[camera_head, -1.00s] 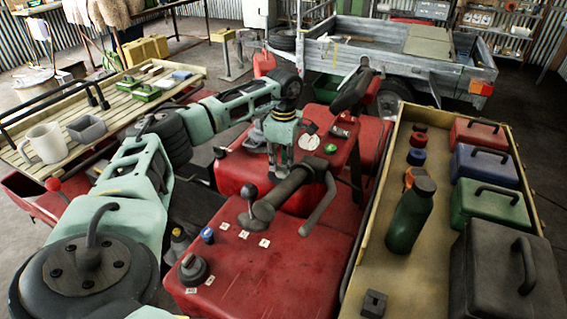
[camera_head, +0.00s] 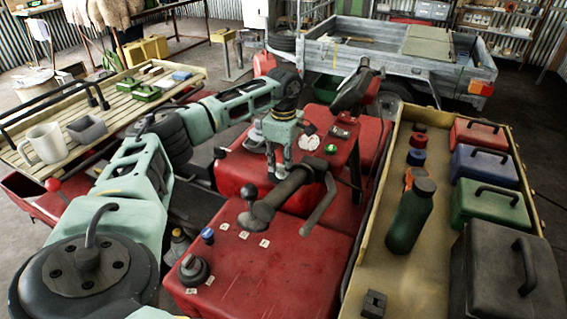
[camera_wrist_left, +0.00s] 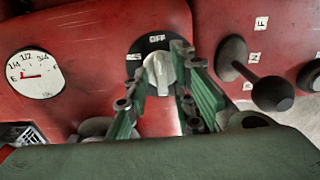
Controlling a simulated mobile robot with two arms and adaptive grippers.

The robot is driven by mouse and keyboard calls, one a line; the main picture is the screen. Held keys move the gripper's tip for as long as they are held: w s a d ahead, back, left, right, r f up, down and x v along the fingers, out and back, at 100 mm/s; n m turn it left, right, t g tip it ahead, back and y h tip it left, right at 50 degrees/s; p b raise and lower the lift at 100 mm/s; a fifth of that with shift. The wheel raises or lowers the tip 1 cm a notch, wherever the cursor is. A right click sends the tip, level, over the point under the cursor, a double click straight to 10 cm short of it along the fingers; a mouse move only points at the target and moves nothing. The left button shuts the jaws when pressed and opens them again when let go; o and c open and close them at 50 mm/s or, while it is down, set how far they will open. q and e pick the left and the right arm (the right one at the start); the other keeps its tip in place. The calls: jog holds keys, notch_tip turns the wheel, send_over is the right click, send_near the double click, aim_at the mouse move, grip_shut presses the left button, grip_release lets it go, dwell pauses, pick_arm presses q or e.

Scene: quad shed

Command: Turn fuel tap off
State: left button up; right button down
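The fuel tap's pale knob (camera_wrist_left: 160,73) shows in the left wrist view on a dark round plate (camera_wrist_left: 150,48) on the red body. The plate reads "OFF" at the top, with a smaller label at its left. The knob's long side stands roughly upright in that view; which mark it points to is unclear. My left gripper (camera_wrist_left: 160,80) has green fingers on either side of the knob, apart from each other; contact cannot be told. In the head view the left gripper (camera_head: 280,170) points down at the red quad (camera_head: 270,270) behind the handlebar, hiding the tap. My right gripper is not seen.
A fuel gauge (camera_wrist_left: 36,74) is left of the tap and a black gear lever (camera_wrist_left: 255,75) right of it. The handlebar (camera_head: 285,190) is close to the gripper. A tray rack (camera_head: 385,225) with a green bottle (camera_head: 411,215) and boxes stands at right.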

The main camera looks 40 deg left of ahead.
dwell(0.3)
pick_arm(q)
notch_tip(320, 180, up, 12)
jog(key=shift+f, duration=0.1)
dwell(0.4)
dwell(0.4)
